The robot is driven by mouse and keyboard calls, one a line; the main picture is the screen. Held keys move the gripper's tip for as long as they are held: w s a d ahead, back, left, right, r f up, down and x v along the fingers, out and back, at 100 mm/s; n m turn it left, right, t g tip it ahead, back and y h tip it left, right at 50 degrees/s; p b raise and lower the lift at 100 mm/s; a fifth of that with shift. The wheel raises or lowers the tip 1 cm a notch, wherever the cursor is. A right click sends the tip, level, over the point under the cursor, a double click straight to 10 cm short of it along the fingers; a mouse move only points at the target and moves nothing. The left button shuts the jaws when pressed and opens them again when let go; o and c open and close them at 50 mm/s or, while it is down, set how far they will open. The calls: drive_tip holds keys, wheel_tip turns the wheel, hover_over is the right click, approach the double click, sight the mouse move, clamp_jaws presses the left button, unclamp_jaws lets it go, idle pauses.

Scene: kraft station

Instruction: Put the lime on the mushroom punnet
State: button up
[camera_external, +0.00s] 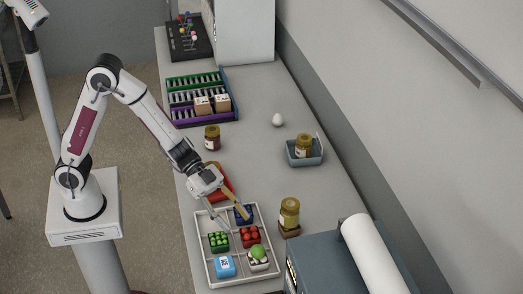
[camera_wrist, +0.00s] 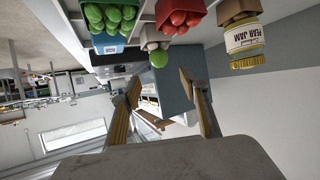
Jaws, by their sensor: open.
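The lime (camera_external: 258,251) is a bright green ball resting on top of the pale mushroom punnet (camera_external: 259,265) in the tray's front right compartment. In the wrist view the lime (camera_wrist: 159,58) shows against the mushroom punnet (camera_wrist: 152,37), whose pale mushrooms are partly hidden behind it. My gripper (camera_external: 238,223) is above the back of the tray, angled down, with its two fingers apart and nothing between them. In the wrist view my gripper (camera_wrist: 159,80) has its fingertips spread, with the lime beyond them and apart from both.
The pale divided tray (camera_external: 208,267) also holds a green punnet (camera_external: 218,241), a red punnet (camera_external: 250,236), a blue punnet (camera_external: 242,214) and a blue carton (camera_external: 225,266). A jar (camera_external: 289,213) stands right of it. A red object (camera_external: 225,187) lies behind.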

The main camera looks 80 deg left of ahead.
drive_tip(key=w+a+r+n+t+y, duration=0.1)
drive_tip(key=a+r+n+t+y, duration=0.25)
drive_tip(key=a, duration=0.55)
drive_tip(key=w+a+r+n+t+y, duration=0.1)
drive_tip(key=a+r+n+y, duration=0.1)
drive_tip(key=a+r+y, duration=0.5)
drive_tip(key=s+a+r+n+g+y, duration=0.1)
drive_tip(key=s+a+n, duration=0.3)
drive_tip(key=s+a, duration=0.65)
drive_tip(key=s+a+f+n+g, duration=0.1)
drive_tip(key=s+g, duration=0.3)
drive_tip(key=s, duration=1.4)
drive_tip(key=shift+a+f+n, duration=0.35)
drive_tip(key=shift+a+n, duration=0.35)
drive_tip(key=shift+n, duration=0.05)
